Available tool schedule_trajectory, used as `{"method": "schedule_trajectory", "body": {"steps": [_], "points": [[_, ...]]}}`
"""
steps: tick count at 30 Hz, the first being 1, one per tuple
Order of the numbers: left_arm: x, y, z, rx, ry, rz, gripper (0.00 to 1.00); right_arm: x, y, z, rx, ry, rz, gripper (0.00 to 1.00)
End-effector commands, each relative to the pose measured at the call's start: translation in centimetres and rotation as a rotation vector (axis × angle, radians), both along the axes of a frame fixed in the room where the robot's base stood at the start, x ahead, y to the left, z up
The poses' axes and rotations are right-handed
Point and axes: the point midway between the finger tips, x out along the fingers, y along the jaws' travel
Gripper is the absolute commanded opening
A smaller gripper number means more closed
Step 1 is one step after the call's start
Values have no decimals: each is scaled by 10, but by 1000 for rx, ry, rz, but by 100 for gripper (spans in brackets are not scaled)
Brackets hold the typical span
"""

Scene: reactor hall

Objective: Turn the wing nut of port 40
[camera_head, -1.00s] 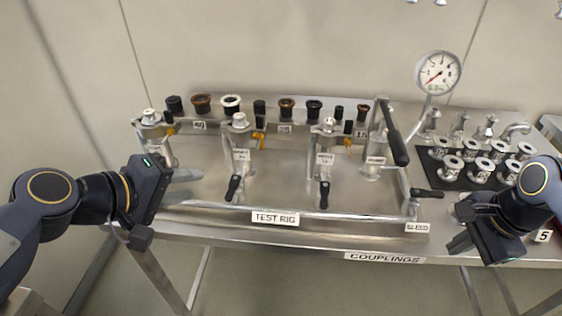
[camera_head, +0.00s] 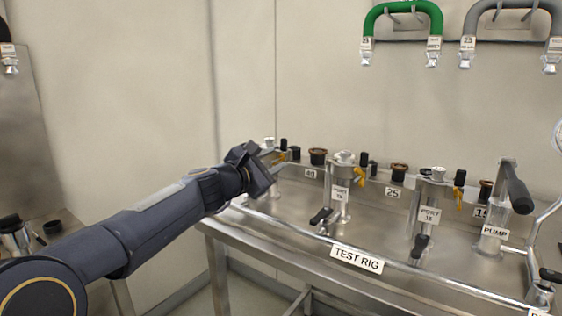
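The leftmost port of the test rig, by the plate "40" (camera_head: 310,173), has a silvery top (camera_head: 268,143) and a yellow wing nut (camera_head: 285,156) at its side. My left gripper (camera_head: 274,160) is right at this port, its light fingers overlapping the clamp region and hiding much of the port body. I cannot tell whether the fingers touch the wing nut or how far apart they are. My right gripper is out of view.
A pump lever (camera_head: 516,188) rises further right. Brown and black caps line the back shelf. A tubular rail (camera_head: 300,236) runs along the front.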

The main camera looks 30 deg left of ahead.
Motion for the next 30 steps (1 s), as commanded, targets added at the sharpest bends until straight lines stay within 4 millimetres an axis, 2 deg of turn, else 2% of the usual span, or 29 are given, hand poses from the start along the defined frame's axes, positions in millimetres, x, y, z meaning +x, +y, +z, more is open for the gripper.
{"method": "schedule_trajectory", "body": {"steps": [3,6,15,23,30], "points": [[15,-1,0,0,1,-1,33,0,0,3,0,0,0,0],[22,-2,0,1,1,-1,33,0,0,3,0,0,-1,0],[24,-2,0,2,1,-1,33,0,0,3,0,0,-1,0],[24,-2,0,2,1,-1,0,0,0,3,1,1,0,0],[24,-2,-1,10,0,-1,0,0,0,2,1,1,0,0]]}}
